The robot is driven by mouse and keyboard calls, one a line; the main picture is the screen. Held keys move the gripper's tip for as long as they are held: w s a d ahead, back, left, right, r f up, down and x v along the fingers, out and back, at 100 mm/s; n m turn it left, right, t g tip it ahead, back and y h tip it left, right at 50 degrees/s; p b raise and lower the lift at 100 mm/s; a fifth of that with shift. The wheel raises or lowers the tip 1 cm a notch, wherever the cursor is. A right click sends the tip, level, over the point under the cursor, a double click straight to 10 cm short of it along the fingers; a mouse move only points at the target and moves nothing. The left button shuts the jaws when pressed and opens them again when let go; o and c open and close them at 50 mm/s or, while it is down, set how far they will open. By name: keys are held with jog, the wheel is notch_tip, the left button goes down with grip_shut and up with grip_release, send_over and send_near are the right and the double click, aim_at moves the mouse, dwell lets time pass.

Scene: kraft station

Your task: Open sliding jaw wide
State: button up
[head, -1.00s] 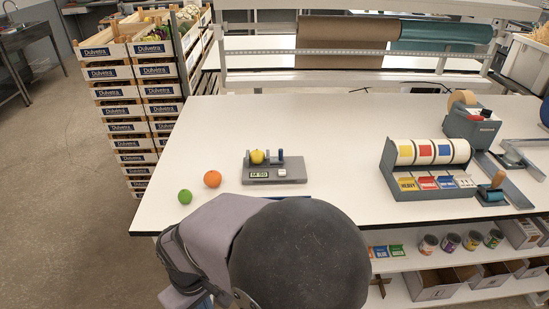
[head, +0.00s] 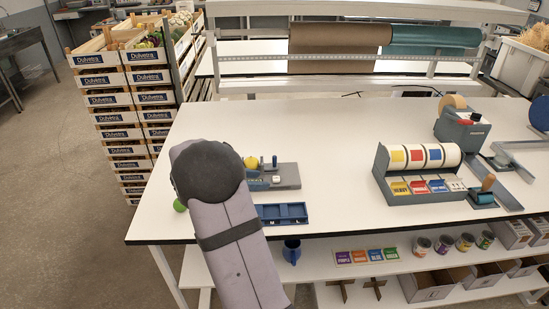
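The grey measuring device (head: 287,172) lies on the white table, its left part hidden behind my arm. A yellow ball (head: 253,162) sits at its back left, partly covered by my arm. A blue upright piece (head: 274,161), seemingly on the sliding jaw, stands just right of the ball. The gap between them is too small to judge. My arm reaches over the table from the front. My gripper is hidden behind its own dark rounded joint, so its fingers and any contact cannot be seen.
A green ball (head: 180,205) shows at the arm's left edge. A blue tray (head: 268,213) lies at the front edge, right of my arm. A label roll dispenser (head: 430,188) and a tape dispenser (head: 462,128) stand at the right. The table between device and dispenser is clear.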

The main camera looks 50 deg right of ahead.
aim_at(274, 156)
jog(key=w+d+n, duration=0.1)
jog(key=d, duration=0.1)
jog(key=w+d+r+n+h, duration=0.1)
jog(key=d, duration=0.1)
jog(key=w+d+r+n+h, duration=0.1)
jog(key=shift+w+d+r+n+t, duration=0.2)
jog(key=shift+w+d+n+t, duration=0.1)
jog(key=shift+w+d+t, duration=0.1)
jog(key=shift+p+x, duration=1.2)
jog(key=shift+x, duration=2.45)
jog(key=shift+r, duration=0.1)
jog(key=shift+c, duration=0.7)
grip_shut()
jog(key=shift+s+d+b, duration=1)
jog(key=shift+s+d, duration=0.3)
jog(key=shift+s, duration=0.2)
